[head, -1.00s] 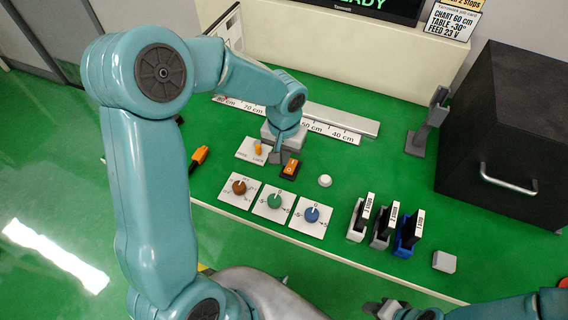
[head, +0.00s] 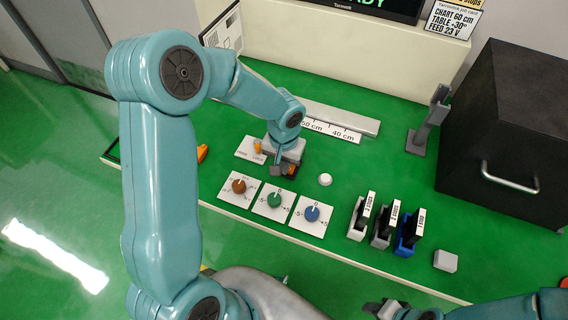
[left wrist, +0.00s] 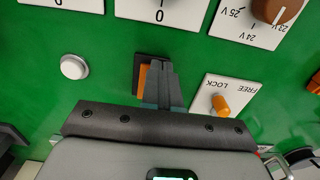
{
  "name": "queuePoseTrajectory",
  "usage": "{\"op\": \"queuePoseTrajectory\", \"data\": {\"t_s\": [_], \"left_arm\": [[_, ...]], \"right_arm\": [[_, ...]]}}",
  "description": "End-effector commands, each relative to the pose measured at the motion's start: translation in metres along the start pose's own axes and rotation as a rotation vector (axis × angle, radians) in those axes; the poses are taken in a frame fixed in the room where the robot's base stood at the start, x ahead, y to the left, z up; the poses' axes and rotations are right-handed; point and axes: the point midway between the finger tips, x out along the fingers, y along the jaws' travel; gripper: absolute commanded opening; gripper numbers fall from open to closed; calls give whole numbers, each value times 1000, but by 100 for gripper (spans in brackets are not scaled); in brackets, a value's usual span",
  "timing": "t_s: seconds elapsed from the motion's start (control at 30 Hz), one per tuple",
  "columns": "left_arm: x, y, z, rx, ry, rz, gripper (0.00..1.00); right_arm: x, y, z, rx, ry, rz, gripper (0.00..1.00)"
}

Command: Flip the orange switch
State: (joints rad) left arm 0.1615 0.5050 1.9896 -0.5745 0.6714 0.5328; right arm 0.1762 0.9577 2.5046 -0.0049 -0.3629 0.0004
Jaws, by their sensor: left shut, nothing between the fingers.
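The orange switch (head: 291,170) is a rocker in a dark base on the green bench top, mostly covered by my left gripper (head: 280,168) in the head view. In the left wrist view a strip of the orange switch (left wrist: 143,78) shows beside the closed fingers of my left gripper (left wrist: 163,75). The fingers are shut and empty, over the switch; whether they touch it I cannot tell. My right gripper (head: 385,309) shows only partly at the bottom edge, and its jaws are unclear.
A FREE/LOCK plate (left wrist: 235,92) with a small orange lever (left wrist: 221,105) lies close beside the switch. A white button (head: 325,180) is on the other side. Brown (head: 238,186), green (head: 274,200) and blue (head: 312,214) knobs sit in front. A black box (head: 500,130) stands right.

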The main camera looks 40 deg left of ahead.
Motion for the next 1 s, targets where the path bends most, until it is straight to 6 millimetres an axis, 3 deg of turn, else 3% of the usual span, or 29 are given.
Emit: {"op": "queuePoseTrajectory", "data": {"t_s": [0.5, 0.83, 1.0], "left_arm": [[-16, 0, 0, 0, 1, 0, 0], [-17, 0, 0, 0, 0, 0, 0], [-34, 0, -1, -1, 0, 0, 0]], "right_arm": [[-9, -3, 0, 0, 0, 0, 43], [-9, -3, 0, 0, 0, 0, 43], [-21, -8, 0, 0, 0, 0, 43]]}}
